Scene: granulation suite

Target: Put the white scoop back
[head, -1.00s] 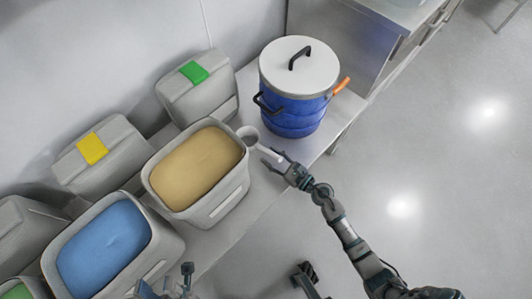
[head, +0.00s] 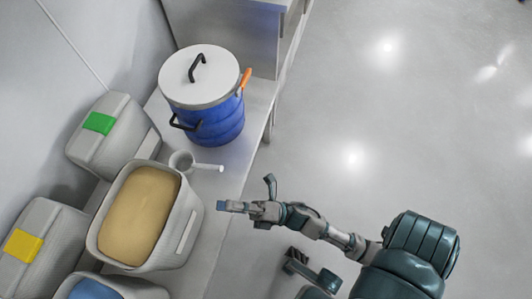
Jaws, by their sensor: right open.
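The white scoop (head: 181,161) is beside the upper right corner of the grey bin of tan powder (head: 104,238), in front of the blue drum. Its round cup is against or close to the bin's rim, and its handle points right over the bench. I cannot tell if it rests on the bench or on the rim.
The blue drum (head: 217,130) with a white lid stands behind the scoop. A green-labelled bin (head: 83,152), a yellow-labelled bin (head: 52,218) and a bin with blue contents (head: 75,282) stand nearby. The bench (head: 228,172) is clear right of the scoop; open floor lies beyond.

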